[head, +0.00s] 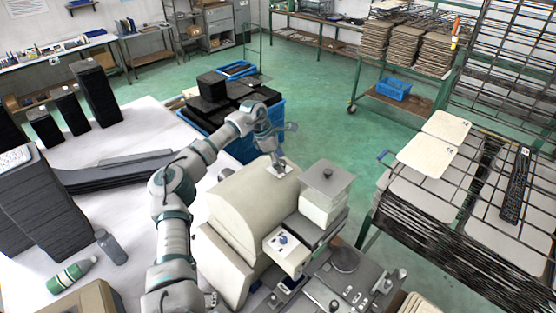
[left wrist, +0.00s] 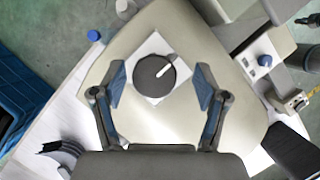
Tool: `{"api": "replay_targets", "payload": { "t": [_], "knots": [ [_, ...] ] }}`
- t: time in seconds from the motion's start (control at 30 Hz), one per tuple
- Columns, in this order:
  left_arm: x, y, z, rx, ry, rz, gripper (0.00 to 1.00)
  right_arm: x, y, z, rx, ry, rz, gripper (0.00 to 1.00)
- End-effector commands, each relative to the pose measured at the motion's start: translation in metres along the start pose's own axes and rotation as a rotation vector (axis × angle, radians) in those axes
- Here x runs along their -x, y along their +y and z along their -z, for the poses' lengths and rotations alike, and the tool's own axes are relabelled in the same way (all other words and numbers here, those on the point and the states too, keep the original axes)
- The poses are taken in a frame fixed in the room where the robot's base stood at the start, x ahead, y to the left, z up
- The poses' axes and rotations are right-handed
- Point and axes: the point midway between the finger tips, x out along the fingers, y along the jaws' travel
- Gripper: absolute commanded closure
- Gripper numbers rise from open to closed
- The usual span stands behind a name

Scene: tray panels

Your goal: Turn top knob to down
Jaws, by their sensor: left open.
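The top knob (left wrist: 154,76) is a dark grey disc with a white pointer line slanting to the upper right in the left wrist view. It sits on a white square plate (left wrist: 150,48) on top of a cream machine housing (head: 240,200). In the head view the plate (head: 288,170) shows partly, and my gripper hides the knob. My left gripper (head: 278,163) is over the plate. In the left wrist view its fingers (left wrist: 161,83) stand open on either side of the knob, with visible gaps. My right gripper is not in view.
A white box with a blue knob (head: 282,240) is on the machine's right side, beside a grey-lidded container (head: 326,178). A blue crate of dark blocks (head: 240,150) stands behind the housing. A rack with pale panels (head: 480,215) is at right.

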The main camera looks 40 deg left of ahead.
Motion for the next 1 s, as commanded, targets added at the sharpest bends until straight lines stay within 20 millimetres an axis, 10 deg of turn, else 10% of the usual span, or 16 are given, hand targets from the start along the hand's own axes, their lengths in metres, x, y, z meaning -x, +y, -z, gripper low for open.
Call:
{"api": "replay_targets", "payload": {
  "t": [0.13, 0.37, 0.63, 1.0],
  "knots": [
    [-0.001, 0.005, 0.007, 0.004, -0.004, 0.004, 0.31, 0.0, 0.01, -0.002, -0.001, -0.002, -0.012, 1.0],
    [-0.002, 0.007, 0.011, 0.005, -0.003, 0.008, 0.87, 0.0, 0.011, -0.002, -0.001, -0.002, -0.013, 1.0],
    [-0.003, 0.006, 0.012, 0.01, 0.006, 0.005, 0.87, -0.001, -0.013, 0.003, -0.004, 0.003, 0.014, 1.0],
    [-0.004, 0.005, 0.012, 0.021, 0.008, 0.003, 0.87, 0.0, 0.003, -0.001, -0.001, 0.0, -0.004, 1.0]
  ]
}}
